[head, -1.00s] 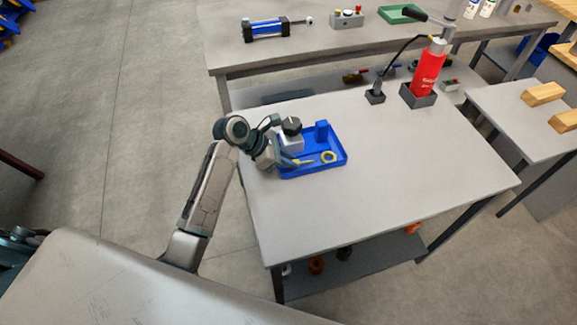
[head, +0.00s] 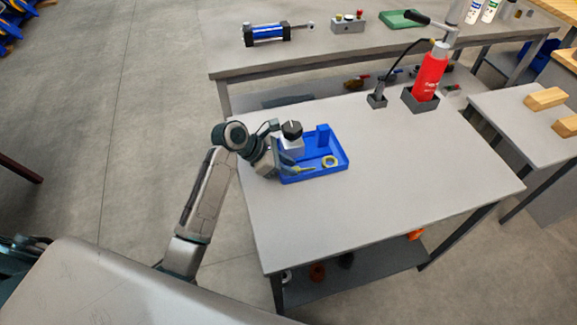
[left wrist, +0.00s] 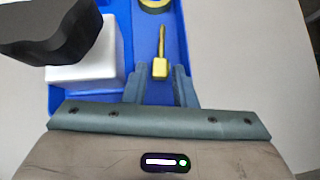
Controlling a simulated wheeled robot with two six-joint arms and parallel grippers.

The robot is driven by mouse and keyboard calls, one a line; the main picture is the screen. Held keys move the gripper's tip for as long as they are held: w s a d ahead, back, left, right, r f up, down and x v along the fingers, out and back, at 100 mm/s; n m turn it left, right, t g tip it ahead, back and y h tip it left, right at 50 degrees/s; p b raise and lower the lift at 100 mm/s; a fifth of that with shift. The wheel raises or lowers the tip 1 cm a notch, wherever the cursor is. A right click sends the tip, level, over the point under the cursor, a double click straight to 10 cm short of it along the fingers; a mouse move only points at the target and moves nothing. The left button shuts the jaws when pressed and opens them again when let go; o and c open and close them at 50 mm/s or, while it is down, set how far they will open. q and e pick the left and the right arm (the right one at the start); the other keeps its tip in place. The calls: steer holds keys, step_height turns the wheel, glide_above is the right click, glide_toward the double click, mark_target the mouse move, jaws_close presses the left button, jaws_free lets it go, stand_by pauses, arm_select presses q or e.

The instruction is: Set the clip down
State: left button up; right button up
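The yellow clip (left wrist: 161,52) has a blocky end and a thin stem. In the left wrist view its block is between the fingertips of my left gripper (left wrist: 160,86), with a gap on each side. The gripper is open. The clip (head: 304,169) appears to lie in the blue tray (head: 335,166), beside a yellow ring (head: 329,161). My left gripper (head: 287,163) is low over the tray's left part. I cannot tell for sure whether the clip touches the tray floor. My right gripper is not in view.
A red bottle (head: 429,76) stands at the table's far right. The table's front (head: 370,215) is clear.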

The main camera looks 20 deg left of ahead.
arm_select(q)
steer(key=v, duration=1.1)
steer(key=shift+a+r, duration=0.2)
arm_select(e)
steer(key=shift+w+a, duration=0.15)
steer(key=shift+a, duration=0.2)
arm_select(q)
steer(key=shift+s, duration=0.1)
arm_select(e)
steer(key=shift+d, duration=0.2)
